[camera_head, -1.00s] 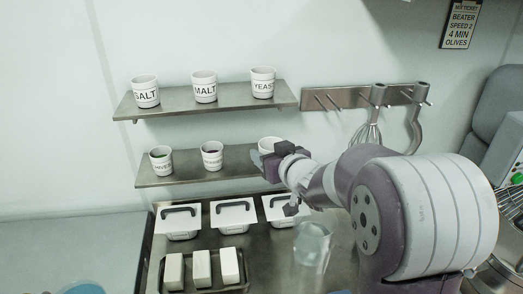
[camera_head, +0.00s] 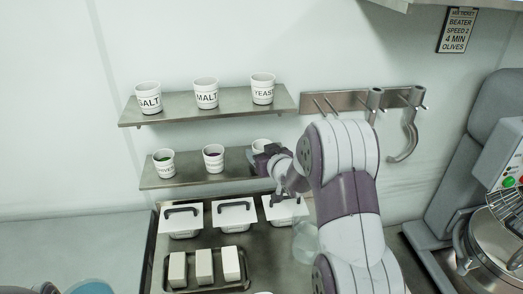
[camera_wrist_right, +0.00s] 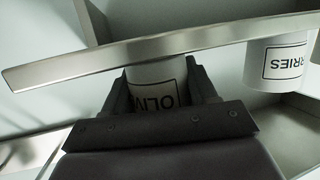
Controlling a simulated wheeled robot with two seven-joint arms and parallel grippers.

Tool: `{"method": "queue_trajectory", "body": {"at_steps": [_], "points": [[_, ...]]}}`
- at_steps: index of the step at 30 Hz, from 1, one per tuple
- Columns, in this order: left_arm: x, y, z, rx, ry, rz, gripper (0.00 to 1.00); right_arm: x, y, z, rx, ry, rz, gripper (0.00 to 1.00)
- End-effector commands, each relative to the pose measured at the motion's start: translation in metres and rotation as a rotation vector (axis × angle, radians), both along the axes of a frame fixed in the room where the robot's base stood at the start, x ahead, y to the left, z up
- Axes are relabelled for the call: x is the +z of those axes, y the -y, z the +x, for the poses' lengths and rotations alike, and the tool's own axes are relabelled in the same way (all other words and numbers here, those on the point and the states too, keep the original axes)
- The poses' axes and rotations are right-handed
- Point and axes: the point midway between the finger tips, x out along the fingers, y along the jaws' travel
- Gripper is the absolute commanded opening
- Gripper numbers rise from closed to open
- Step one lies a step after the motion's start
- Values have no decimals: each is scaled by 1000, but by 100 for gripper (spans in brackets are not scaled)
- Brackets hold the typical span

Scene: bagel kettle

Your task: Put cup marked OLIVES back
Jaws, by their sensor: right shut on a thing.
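The white cup marked OLIVES (camera_head: 262,144) is at the right end of the lower shelf (camera_head: 228,171). In the right wrist view it (camera_wrist_right: 157,78) appears upside down, with "OLIV" showing between the fingers. My right gripper (camera_head: 262,160) is shut on this cup from the front; it fills the bottom of the right wrist view (camera_wrist_right: 158,95). The cup's base meets or passes behind the shelf's front edge, so I cannot tell whether it rests on the shelf. My left gripper is not in view.
A cup whose label ends in "RRIES" (camera_wrist_right: 274,65) stands beside it, and a green-filled cup (camera_head: 163,164) stands further left. SALT (camera_head: 149,98), MALT (camera_head: 206,94) and YEAST (camera_head: 263,89) cups stand on the shelf above. Lidded tubs (camera_head: 234,216) sit below. A hook rail (camera_head: 345,102) is to the right.

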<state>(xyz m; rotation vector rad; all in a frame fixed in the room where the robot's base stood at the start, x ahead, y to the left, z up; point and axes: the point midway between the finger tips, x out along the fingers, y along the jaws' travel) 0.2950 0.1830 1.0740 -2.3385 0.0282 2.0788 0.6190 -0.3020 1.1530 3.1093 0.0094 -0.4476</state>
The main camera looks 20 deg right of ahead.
Motion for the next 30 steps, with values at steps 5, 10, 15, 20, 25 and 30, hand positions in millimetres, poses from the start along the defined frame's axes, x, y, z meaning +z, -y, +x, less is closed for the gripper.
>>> {"method": "queue_trajectory", "body": {"at_steps": [5, 10, 15, 20, 25, 30], "points": [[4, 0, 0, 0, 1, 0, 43, 0, 0, 2, 1, 3, -2, 17], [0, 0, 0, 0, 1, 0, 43, -4, 0, 2, 1, 3, -2, 17], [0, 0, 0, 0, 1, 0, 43, -4, 0, 2, 1, 2, -2, 82], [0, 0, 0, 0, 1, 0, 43, -4, 0, 2, 1, 2, -2, 82], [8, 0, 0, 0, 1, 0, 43, 4, 0, 2, 1, 3, -2, 82], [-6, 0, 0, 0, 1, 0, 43, 6, 1, -26, -1, 5, -2, 82]]}}
